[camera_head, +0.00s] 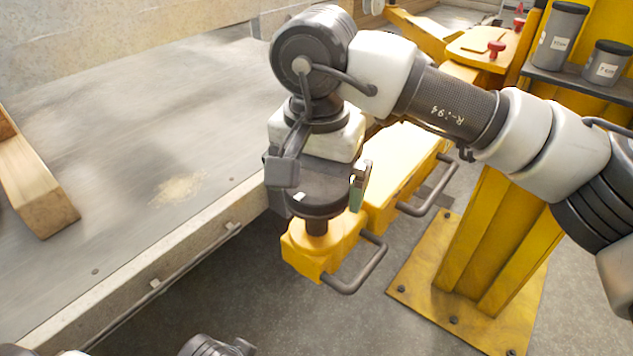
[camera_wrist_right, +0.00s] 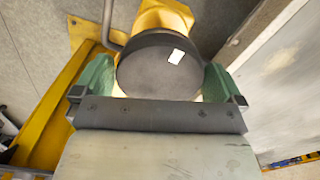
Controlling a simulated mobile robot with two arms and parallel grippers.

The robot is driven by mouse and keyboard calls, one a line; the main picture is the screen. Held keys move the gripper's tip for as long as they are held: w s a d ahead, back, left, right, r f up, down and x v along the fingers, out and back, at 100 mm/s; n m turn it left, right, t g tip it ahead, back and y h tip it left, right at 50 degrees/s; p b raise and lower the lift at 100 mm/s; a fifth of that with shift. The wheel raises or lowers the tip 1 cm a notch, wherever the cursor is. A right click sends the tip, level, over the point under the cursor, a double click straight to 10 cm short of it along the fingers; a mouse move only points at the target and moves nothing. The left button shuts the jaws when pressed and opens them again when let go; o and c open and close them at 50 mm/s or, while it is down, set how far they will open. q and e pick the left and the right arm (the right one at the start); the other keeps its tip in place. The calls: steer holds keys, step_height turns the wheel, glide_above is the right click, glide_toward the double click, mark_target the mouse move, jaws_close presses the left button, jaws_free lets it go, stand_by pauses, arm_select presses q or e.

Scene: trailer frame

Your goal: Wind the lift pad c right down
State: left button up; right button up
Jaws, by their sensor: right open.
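A dark round lift pad (camera_head: 318,206) with a small white mark sits on a short stem above a yellow jack body (camera_head: 318,252) beside the trailer bed. No letter shows on it, so I cannot tell whether it is pad c. My right gripper (camera_head: 320,184) points down over the pad, open, with its fingers on either side. In the right wrist view the pad (camera_wrist_right: 150,72) lies between the green fingertips (camera_wrist_right: 158,84); I cannot tell whether they touch it. Part of the pad is hidden by the gripper. My left gripper is not in view.
A grey handle (camera_head: 358,275) sticks out of the jack. Another yellow block (camera_head: 400,165) with a handle stands behind it. A yellow post on a bolted base plate (camera_head: 420,290) is at right. The trailer bed (camera_head: 150,130) fills the left, with a timber (camera_head: 35,185).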

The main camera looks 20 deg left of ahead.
steer(key=c, duration=0.7)
steer(key=shift+o, duration=0.2)
steer(key=shift+m, duration=0.5)
